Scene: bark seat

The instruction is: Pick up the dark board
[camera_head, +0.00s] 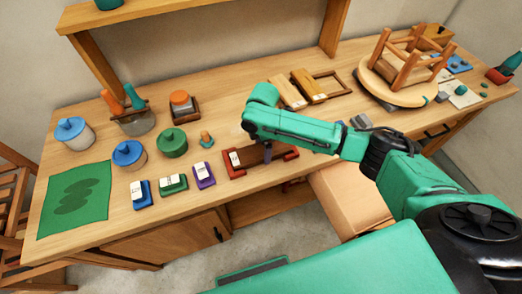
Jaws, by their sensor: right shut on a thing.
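The dark board (254,157) is a flat dark brown piece. It lies in or just above a low red holder (232,172) near the front edge of the workbench, and I cannot tell whether it touches the holder. My right gripper (267,157) points down at the board and is shut on it. The green forearm above hides part of the board's far side. My left gripper is not in view.
Small labelled blocks in blue (142,194), green (173,184) and purple (204,175) stand left of the holder. Lidded pots (129,153) are behind them. A green mat (75,200) lies at the left. An upturned stool (398,75) is at the back right.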

